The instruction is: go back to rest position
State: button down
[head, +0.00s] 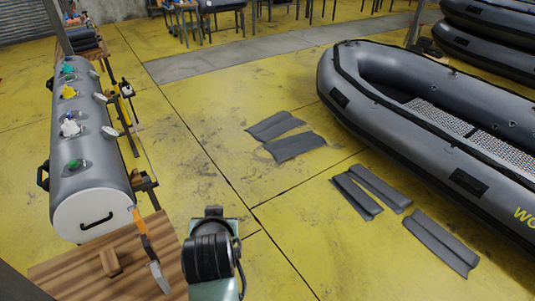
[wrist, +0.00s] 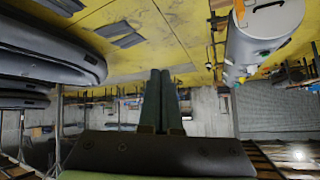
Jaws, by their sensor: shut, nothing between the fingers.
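My gripper (wrist: 161,78) shows in the wrist view, its two dark fingers side by side and touching, with nothing between them. It points out over the room, and the wrist picture is upside down. In the head view, part of my arm rises at the bottom centre, beside the wooden table; the fingers cannot be made out there.
A grey inflatable boat (head: 385,105) lies on the yellow floor at right, with several grey pads (head: 295,145) beside it. A wooden table (head: 75,270) holds an orange-handled tool (head: 150,255).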

jog(key=d+r+t+b, duration=0.25)
jog(key=r+t, duration=0.25)
jog(key=r, duration=0.8)
jog(key=d+r+t+b, duration=0.2)
jog(key=d+r+t, duration=0.25)
jog(key=r, duration=0.75)
jog(key=s+d+r+t+h+b, duration=0.2)
jog(key=s+r+t, duration=0.6)
jog(key=s+r, duration=0.6)
notch_tip(320, 180, up, 4)
jog(key=shift+s+d+f+m+b, duration=0.1)
jog(key=shift+s+d+m+b, duration=0.2)
jog(key=shift+d+b, duration=0.65)
jog(key=shift+d, duration=0.15)
